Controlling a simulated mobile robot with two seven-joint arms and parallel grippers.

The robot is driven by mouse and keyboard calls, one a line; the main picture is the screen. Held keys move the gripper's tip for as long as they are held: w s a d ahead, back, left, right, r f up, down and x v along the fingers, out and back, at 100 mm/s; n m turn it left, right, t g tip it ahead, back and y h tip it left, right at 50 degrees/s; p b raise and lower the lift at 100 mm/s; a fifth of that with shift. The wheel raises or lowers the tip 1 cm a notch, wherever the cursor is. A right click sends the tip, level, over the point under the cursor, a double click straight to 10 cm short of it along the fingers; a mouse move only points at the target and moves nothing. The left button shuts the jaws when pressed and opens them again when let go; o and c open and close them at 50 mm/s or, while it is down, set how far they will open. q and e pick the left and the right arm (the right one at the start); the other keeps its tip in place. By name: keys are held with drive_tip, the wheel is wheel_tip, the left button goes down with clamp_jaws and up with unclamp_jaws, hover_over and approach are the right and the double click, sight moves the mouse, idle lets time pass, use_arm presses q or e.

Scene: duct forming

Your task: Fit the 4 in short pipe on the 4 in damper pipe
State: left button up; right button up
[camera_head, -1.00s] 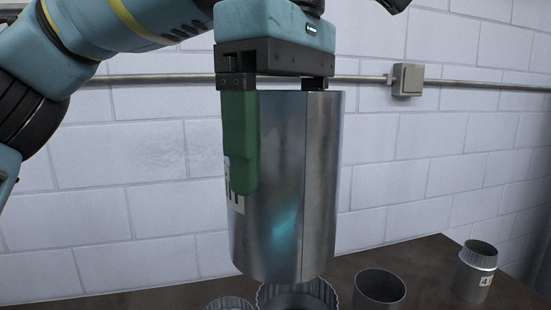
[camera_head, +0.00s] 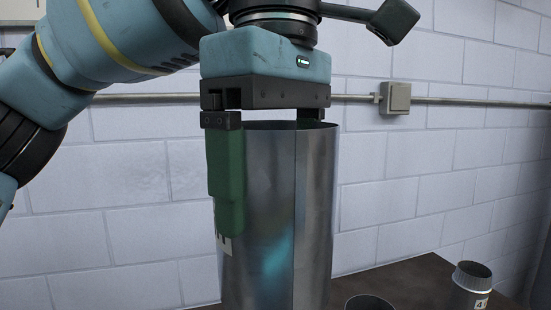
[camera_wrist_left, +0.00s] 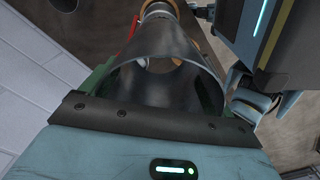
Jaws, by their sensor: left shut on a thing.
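A tall grey metal pipe (camera_head: 275,210) with a vertical seam hangs upright from my left gripper (camera_head: 266,175). The gripper is shut on the pipe near its top; one green finger lies along its left outer side, and the other finger is mostly hidden. A white label shows in part below the green finger, but its size cannot be read. The lower end of the pipe is cut off by the bottom edge of the head view. The left wrist view looks down over the held pipe's open rim (camera_wrist_left: 168,80). I cannot tell which pipe is the damper pipe. My right gripper is not in view.
An open metal pipe (camera_head: 370,303) shows at the bottom edge. A pipe with a crimped rim (camera_head: 470,284) and a label reading 4 stands at the right on the brown table (camera_head: 420,275). A white block wall with a conduit and box (camera_head: 396,97) stands behind.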

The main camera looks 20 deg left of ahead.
use_arm(q)
drive_tip(key=shift+f, duration=1.1)
drive_tip(key=shift+f+b, duration=0.7)
drive_tip(key=shift+f, duration=0.85)
drive_tip(key=shift+f+b, duration=0.5)
drive_tip(key=shift+f, duration=1.75)
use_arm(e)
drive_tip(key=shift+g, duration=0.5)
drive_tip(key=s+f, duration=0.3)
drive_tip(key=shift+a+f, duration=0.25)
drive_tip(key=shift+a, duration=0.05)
use_arm(q)
drive_tip(key=shift+f, duration=0.65)
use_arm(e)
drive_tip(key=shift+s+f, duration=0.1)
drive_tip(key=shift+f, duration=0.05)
use_arm(q)
drive_tip(key=o, duration=0.9)
drive_tip(key=shift+c, duration=0.2)
